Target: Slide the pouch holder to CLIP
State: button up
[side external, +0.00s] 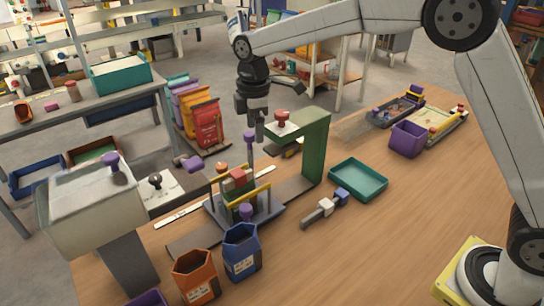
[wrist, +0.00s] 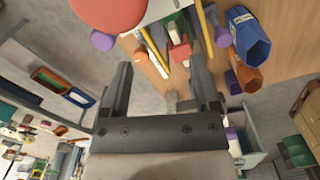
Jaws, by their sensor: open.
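The likely pouch holder (side external: 243,212) is a grey carriage with yellow bars, a red block and purple knobs, on a dark track in the middle of the bench. In the wrist view its yellow bars and red block (wrist: 180,52) show at the top, beyond the fingers. My gripper (side external: 256,132) points down above and behind the carriage, left of the green arch (side external: 316,150) with its red knob. It is open and empty, apart from the holder; its two fingers (wrist: 160,85) show in the wrist view. No CLIP label is readable.
The grey filler housing (side external: 75,215) stands at left with a purple knob. Orange (side external: 195,278) and blue (side external: 242,252) hexagonal cups stand in front. A teal tray (side external: 358,180) and purple bin (side external: 408,139) are to the right. Bare bench lies front right.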

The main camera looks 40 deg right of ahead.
aim_at(249, 133)
jog(key=w+n, duration=0.1)
jog(key=w+d+n, duration=0.1)
jog(key=w, duration=0.1)
jog(key=w+d+r, duration=0.1)
jog(key=w, duration=0.1)
jog(key=shift+w+r+n, duration=0.1)
jog(key=shift+w+n, duration=0.1)
jog(key=shift+n, duration=0.2)
jog(key=shift+w+d+r+n, duration=0.15)
jog(key=shift+w+d+n, duration=0.15)
jog(key=shift+w+n, duration=0.3)
jog(key=shift+f, duration=3.85)
grip_shut()
